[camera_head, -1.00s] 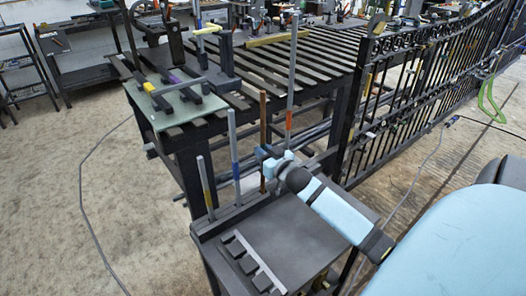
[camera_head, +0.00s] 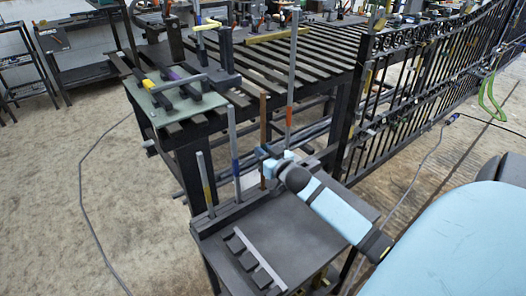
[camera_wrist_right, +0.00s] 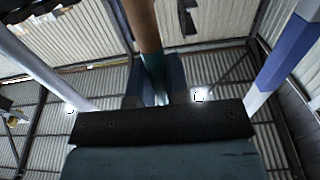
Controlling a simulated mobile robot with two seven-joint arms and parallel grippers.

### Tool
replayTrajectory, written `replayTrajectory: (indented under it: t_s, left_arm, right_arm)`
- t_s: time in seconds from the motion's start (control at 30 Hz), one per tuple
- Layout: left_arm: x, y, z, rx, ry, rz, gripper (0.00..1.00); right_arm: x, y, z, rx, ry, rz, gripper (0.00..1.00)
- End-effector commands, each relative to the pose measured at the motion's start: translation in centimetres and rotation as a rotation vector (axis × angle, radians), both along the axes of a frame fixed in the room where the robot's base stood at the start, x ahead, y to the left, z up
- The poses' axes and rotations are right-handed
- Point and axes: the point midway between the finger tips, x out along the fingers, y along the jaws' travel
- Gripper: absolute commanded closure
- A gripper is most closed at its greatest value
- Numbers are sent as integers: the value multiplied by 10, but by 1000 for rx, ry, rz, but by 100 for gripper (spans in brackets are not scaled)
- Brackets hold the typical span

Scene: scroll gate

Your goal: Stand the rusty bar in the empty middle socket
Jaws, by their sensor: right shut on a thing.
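The rusty bar (camera_head: 263,112) stands upright in the head view, in line with the other bars above the dark socket rail (camera_head: 221,214). My right gripper (camera_head: 268,160) is shut on its lower part. In the right wrist view the rusty bar (camera_wrist_right: 143,25) runs down between the two fingers of the gripper (camera_wrist_right: 155,84). Its lower end meets the rail area beside my gripper in the head view; I cannot tell whether it is inside the middle socket, which is hidden. My left gripper is not in view.
On the left stand a yellow-banded bar (camera_head: 205,178) and a taller blue-banded bar (camera_head: 233,140). On the right a tall grey bar (camera_head: 291,75) with an orange band stands close to my gripper. A slotted strip (camera_head: 258,262) lies on the small table (camera_head: 300,240).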

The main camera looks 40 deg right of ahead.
Motion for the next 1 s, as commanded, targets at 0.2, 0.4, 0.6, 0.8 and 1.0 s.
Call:
replayTrajectory:
  t_s: [0.2,0.4,0.6,0.8,1.0]
  left_arm:
    - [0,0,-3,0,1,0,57]
    - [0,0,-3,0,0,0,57]
    - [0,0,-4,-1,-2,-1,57]
    - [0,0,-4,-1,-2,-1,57]
    - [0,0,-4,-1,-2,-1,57]
  right_arm:
    - [0,0,-2,0,-3,0,100]
    - [0,0,-5,0,-4,1,100]
    - [0,0,-8,-1,-4,1,100]
    - [0,0,-8,-1,-3,1,54]
    - [0,0,-11,0,2,0,54]
